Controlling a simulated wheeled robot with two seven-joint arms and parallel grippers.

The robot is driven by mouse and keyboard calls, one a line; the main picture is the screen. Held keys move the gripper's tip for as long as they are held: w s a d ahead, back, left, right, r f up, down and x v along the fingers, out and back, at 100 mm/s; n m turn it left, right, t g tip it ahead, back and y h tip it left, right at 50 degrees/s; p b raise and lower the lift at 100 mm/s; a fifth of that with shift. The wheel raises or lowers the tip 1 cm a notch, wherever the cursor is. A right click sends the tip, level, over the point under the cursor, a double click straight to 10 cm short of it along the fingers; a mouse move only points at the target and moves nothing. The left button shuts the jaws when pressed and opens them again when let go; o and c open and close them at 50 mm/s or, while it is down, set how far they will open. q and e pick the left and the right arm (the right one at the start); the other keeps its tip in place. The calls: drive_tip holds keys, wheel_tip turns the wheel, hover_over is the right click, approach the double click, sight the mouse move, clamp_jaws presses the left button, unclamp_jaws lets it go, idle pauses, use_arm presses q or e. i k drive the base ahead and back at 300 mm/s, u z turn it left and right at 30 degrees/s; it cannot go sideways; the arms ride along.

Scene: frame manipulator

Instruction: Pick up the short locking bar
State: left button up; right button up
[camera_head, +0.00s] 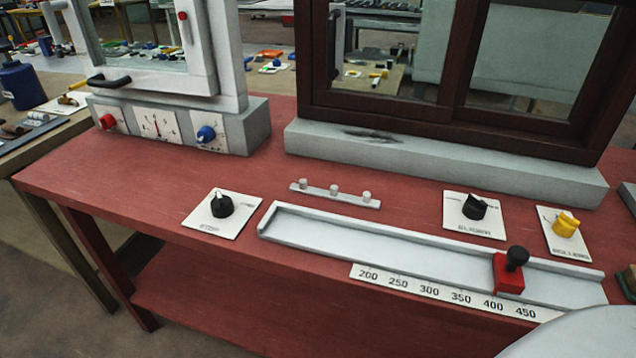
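A short light-grey bar (350,198) with three small round pegs on top lies on the red table (130,185). It is probably the short locking bar; no label on it shows. It lies just behind the left part of a long grey tray-like rail (370,248) and in front of the grey base of the brown window frame. The bar appears clear, with nothing on top of it. Neither of my grippers is in view.
A black STOP knob (222,205) on a white plate stands left of the bar. A black knob (474,206) and a yellow knob (565,224) stand right. A red slider block (508,274) sits on the rail beside a number scale (430,290). The brown window frame (440,125) rises behind.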

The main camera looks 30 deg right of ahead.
sight(333, 193)
drive_tip(key=u, duration=1.5)
drive_tip(key=i, duration=0.85)
drive_tip(key=z, duration=3.75)
